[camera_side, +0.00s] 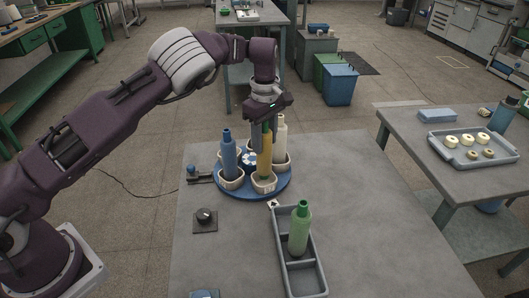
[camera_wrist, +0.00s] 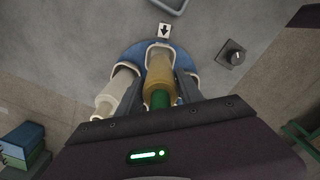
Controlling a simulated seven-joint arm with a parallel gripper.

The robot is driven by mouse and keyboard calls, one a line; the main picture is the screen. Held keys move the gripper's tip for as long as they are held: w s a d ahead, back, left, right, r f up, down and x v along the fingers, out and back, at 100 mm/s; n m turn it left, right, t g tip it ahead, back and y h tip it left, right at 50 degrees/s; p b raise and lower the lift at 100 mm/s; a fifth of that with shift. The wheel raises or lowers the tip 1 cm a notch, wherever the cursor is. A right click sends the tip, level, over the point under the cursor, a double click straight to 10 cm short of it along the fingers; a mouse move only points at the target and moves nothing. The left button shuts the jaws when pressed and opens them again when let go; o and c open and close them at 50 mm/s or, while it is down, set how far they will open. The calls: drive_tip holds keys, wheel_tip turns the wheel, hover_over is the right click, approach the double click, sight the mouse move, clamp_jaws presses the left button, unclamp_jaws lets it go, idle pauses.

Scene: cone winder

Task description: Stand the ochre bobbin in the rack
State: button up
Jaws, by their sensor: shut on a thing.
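The ochre bobbin (camera_side: 264,158) stands upright on the blue round carousel (camera_side: 270,192), its lower end in or just over the front pale cup (camera_side: 263,185); I cannot tell whether it rests on the bottom. My gripper (camera_side: 266,124) points down from above and is shut on its upper end, where some green shows. In the wrist view the ochre bobbin (camera_wrist: 159,70) lies between my fingers (camera_wrist: 161,92). A grey compartmented rack (camera_side: 283,226) stands in front, with a green bobbin (camera_side: 299,230) in its middle part. Its edge shows in the wrist view (camera_wrist: 172,8).
A blue bobbin (camera_side: 228,158) and a cream bobbin (camera_side: 280,140) stand in cups either side of the ochre one. A black knob (camera_side: 205,215) sits left of the rack, and an arrow marker (camera_side: 273,204) behind it. The bench right of the rack is clear.

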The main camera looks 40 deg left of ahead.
wheel_tip(320, 180, up, 12)
idle(0.5)
drive_tip(key=shift+d, duration=0.1)
drive_tip(key=s+d+f, duration=0.7)
drive_tip(key=d+f, duration=0.4)
drive_tip(key=d, duration=0.2)
drive_tip(key=shift+s+d+f, duration=0.15)
drive_tip(key=shift+d+f, duration=0.25)
drive_tip(key=shift+f, duration=0.25)
idle(0.4)
drive_tip(key=shift+f, duration=1.35)
